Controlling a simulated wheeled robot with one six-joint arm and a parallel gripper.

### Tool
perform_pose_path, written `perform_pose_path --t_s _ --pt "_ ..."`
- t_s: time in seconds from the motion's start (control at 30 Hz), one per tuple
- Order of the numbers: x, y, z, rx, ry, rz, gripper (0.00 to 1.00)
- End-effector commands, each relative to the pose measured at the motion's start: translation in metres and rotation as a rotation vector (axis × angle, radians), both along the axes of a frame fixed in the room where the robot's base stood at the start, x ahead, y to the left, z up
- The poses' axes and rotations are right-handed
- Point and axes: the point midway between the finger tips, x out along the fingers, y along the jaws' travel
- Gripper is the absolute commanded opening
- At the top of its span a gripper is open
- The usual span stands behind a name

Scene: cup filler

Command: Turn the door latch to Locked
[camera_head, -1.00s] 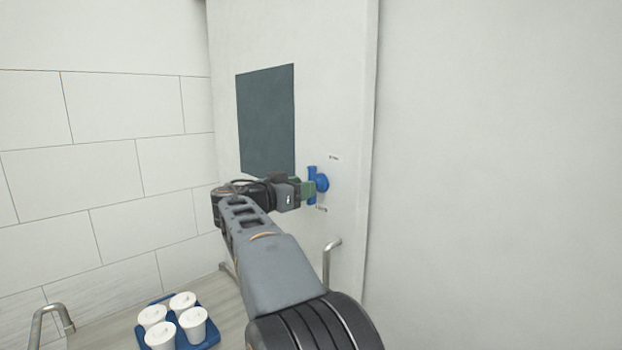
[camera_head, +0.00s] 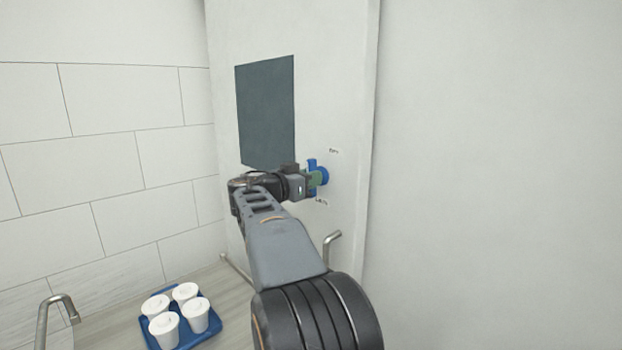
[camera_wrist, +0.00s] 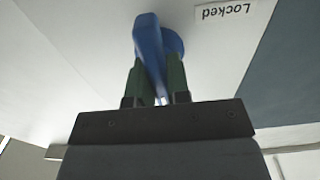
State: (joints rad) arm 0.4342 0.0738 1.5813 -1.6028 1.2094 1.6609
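The blue door latch (camera_head: 325,175) is a round knob with a bar handle, mounted on the white door (camera_head: 348,110). In the head view the handle looks close to upright, partly hidden by my gripper (camera_head: 316,178). In the wrist view the blue handle (camera_wrist: 149,48) lies between the two green fingers of my gripper (camera_wrist: 157,72), slightly tilted against them. The fingers are close together around it; exact contact is hard to see. A label reading "Locked" (camera_wrist: 225,11) shows upside down beside the knob in the wrist view.
A dark panel (camera_head: 266,110) is on the door left of the latch. A small label (camera_head: 334,151) sits above the latch, another (camera_head: 321,201) below. A bent metal pipe (camera_head: 331,245) stands below. A blue tray (camera_head: 208,328) with several white cups is at lower left.

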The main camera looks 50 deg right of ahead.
Motion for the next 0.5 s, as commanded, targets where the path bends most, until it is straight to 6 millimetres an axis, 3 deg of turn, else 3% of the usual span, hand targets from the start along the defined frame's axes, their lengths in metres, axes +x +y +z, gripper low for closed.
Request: perform_pose_path --t_s 0.13,0.5 --pt "-0.0001 0.0001 0.0001 0.0 0.0 0.0 0.0" --pt "-0.0001 -0.0001 -0.0021 0.003 0.049 -0.001 0.0"
